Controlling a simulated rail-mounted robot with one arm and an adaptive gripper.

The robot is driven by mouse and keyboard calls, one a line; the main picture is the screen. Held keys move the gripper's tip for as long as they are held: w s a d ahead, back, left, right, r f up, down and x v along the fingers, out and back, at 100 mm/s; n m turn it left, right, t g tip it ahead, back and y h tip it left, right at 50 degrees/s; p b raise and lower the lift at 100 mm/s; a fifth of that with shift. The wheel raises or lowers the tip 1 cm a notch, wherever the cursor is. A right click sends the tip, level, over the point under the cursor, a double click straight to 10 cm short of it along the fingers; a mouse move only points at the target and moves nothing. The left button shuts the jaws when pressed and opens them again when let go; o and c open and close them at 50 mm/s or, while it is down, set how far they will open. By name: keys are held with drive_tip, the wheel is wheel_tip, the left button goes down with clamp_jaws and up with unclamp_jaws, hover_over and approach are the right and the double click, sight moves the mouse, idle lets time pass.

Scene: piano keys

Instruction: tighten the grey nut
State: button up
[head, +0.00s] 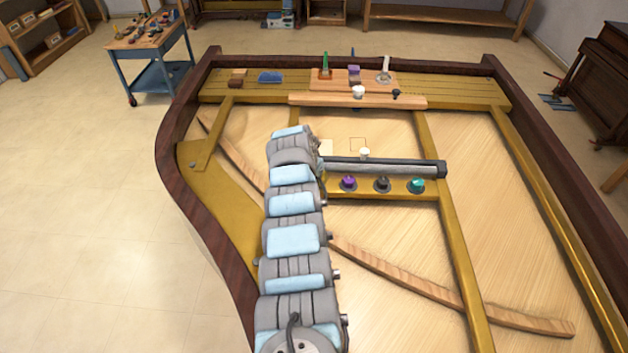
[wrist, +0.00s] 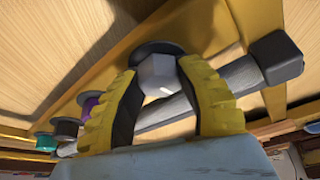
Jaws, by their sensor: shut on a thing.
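The grey nut (wrist: 155,70) shows in the wrist view as a light grey faceted piece in front of a dark round flange. My gripper (wrist: 159,76), with yellow fingers and dark inner pads, is shut on it from both sides. In the head view my arm hides the nut and the fingers. A purple nut (head: 348,183), a dark grey nut (head: 381,184) and a green nut (head: 417,184) stand in a row on the yellow plate (head: 365,195). In the wrist view this row runs off to the lower left.
A long grey bar (head: 385,168) with a dark end lies just behind the row, close to my fingers. A white knob (head: 364,153) shows behind it. A wooden ledge (head: 420,102) with small tools stands farther back. The pale soundboard at right is mostly clear.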

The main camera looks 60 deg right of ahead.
drive_tip(key=shift+f, duration=0.1)
drive_tip(key=o, duration=0.9)
drive_tip(key=shift+r, duration=0.2)
drive_tip(key=shift+v, duration=5.85)
drive_tip(key=shift+a, duration=0.1)
